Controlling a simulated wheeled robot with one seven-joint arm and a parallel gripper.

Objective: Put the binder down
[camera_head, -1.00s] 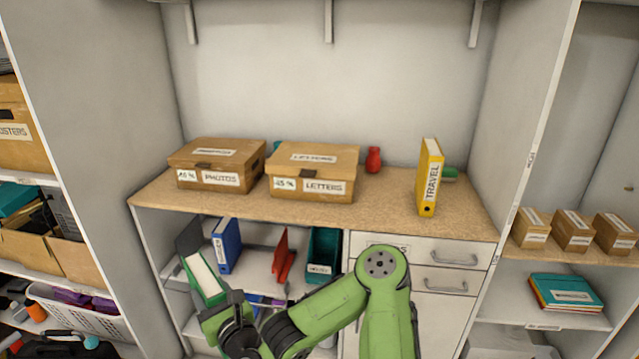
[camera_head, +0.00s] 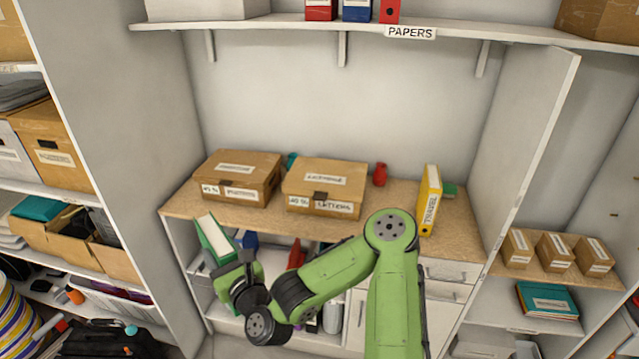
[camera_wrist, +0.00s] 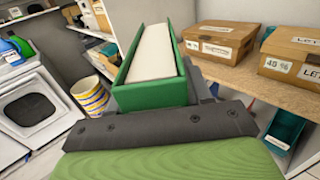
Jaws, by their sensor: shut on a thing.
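A green binder (camera_head: 213,240) with white pages is held by my gripper (camera_head: 236,268) at the lower left of the head view. In the wrist view the binder (camera_wrist: 151,95) stands out beyond the dark gripper edge, its page side facing up. My gripper is shut on it; the fingertips are mostly hidden. The binder is in front of the left part of the wooden counter (camera_head: 181,204), near its front edge. I cannot tell whether it touches anything else.
A photos box (camera_head: 237,176) and a letters box (camera_head: 325,187) stand on the counter. A yellow travel binder (camera_head: 429,200) and a red vase (camera_head: 380,174) stand further right. A papers shelf (camera_head: 290,28) is above.

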